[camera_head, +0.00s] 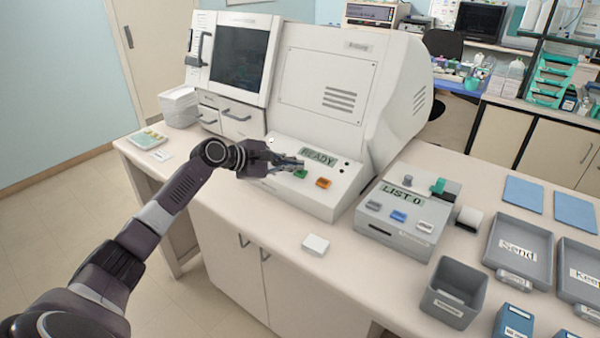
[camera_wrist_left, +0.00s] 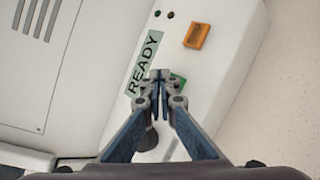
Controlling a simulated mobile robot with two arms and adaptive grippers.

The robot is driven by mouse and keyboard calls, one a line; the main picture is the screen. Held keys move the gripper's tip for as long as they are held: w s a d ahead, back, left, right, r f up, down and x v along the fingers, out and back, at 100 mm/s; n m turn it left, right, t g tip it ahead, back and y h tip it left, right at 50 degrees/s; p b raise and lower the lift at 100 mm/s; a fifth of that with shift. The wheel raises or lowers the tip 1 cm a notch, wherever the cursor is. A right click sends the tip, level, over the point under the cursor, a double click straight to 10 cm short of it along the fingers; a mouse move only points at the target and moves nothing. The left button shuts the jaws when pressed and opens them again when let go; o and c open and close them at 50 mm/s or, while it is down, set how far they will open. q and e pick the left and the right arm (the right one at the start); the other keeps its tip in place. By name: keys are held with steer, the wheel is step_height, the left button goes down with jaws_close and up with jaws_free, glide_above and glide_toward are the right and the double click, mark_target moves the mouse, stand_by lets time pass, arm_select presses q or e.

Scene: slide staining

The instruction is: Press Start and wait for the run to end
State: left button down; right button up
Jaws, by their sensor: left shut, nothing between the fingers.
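The white stainer machine (camera_head: 325,75) stands on the bench with a sloped front panel. Its display (camera_head: 318,157) reads READY, and the same display (camera_wrist_left: 145,62) shows in the left wrist view. A green button (camera_head: 300,174) sits below the display, with an orange button (camera_head: 323,183) to its right. My left gripper (camera_head: 297,163) is shut and empty, its tips at the green button. In the left wrist view the fingertips (camera_wrist_left: 160,76) partly cover the green button (camera_wrist_left: 178,82); I cannot tell whether they touch it. The orange button (camera_wrist_left: 197,35) is clear of the fingers.
A grey device (camera_head: 408,210) reading LIST 0 stands right of the machine. A grey bin (camera_head: 453,292), a Send tray (camera_head: 519,250) and a Keep tray (camera_head: 583,272) lie further right. A small white block (camera_head: 316,244) lies near the bench's front edge.

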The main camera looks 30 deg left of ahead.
arm_select(q)
steer(key=shift+f, duration=0.1)
stand_by(0.7)
steer(key=shift+w+f, duration=0.15)
steer(key=shift+f, duration=0.1)
